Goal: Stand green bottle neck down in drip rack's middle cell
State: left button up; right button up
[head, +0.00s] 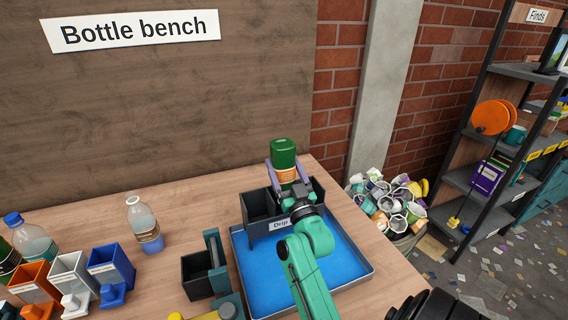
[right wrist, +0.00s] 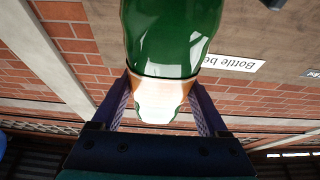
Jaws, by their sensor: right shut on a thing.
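The green bottle (head: 284,154) stands about upright at the drip rack, its broad flat end up and an orange-and-white label lower down. My right gripper (head: 288,186) is shut on it around the label. The right wrist view shows the green bottle (right wrist: 170,35) between both fingers of the right gripper (right wrist: 162,106). The dark drip rack (head: 257,206) stands at the back of a blue tray. My right arm and gripper cover its middle and the bottle's lower end, so I cannot tell how deep the bottle sits. My left gripper is not in view.
The blue tray (head: 262,268) has a raised rim. A bin of cups (head: 390,208) stands right of the bench.

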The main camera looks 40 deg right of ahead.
aim_at(284, 188)
notch_tip(284, 188, down, 8)
jog(key=b, duration=0.5)
jog(key=shift+r, duration=0.25)
jog(key=o, duration=1.3)
jog(key=shift+o, duration=0.2)
jog(key=shift+s+a+f, duration=0.1)
jog(key=shift+s+f, duration=0.2)
jog(key=b+v, duration=0.2)
jog(key=v, duration=0.4)
jog(key=shift+s, duration=0.4)
